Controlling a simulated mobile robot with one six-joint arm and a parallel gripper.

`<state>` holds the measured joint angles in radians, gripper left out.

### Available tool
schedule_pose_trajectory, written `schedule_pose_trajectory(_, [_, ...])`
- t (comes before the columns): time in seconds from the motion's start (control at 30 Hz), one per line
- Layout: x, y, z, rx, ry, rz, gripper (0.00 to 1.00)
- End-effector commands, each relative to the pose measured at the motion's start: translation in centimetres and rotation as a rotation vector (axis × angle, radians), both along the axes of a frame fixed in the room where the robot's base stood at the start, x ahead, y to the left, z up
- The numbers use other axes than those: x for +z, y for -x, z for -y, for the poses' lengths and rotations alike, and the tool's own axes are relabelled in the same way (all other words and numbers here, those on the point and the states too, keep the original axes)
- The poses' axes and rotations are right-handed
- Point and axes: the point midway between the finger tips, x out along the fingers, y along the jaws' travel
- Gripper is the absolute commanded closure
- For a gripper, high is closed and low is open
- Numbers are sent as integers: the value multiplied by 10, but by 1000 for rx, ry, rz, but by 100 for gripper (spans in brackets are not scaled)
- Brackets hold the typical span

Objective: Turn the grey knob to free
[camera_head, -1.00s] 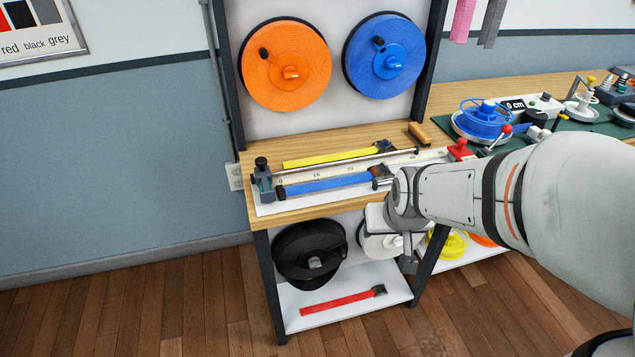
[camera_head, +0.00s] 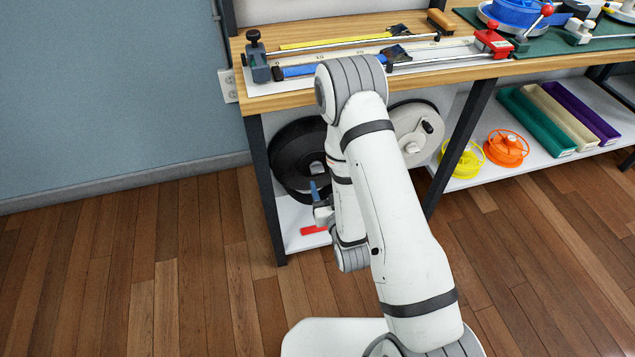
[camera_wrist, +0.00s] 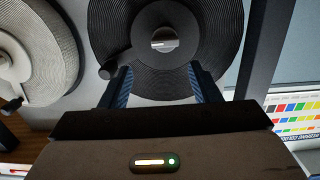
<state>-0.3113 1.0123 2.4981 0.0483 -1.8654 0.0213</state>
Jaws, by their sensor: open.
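The grey knob (camera_wrist: 164,39) sits at the centre of the black reel (camera_wrist: 125,25) in the wrist view, its light bar lying roughly level in that picture. My gripper (camera_wrist: 160,82) is open and empty. Its two blue-lined fingers point toward the reel, spread to either side below the knob in the wrist picture, not around it. In the head view my gripper (camera_head: 319,197) is low in front of the shelf.
A white reel (camera_head: 411,130) stands right of the black one. A red strap (camera_head: 314,230) lies on the shelf, mostly hidden. The bench top (camera_head: 290,98) overhangs the shelf and a dark leg (camera_head: 264,185) stands at its left. The floor in front is clear.

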Motion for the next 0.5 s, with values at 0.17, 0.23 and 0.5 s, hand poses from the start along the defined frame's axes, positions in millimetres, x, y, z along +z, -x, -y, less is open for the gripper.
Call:
schedule_pose_trajectory(0.17, [-16,13,-3,17,-13,63,44])
schedule_pose_trajectory(0.23, [-14,11,-4,18,-16,71,44])
schedule_pose_trajectory(0.5, [-15,-28,-15,18,-18,76,44])
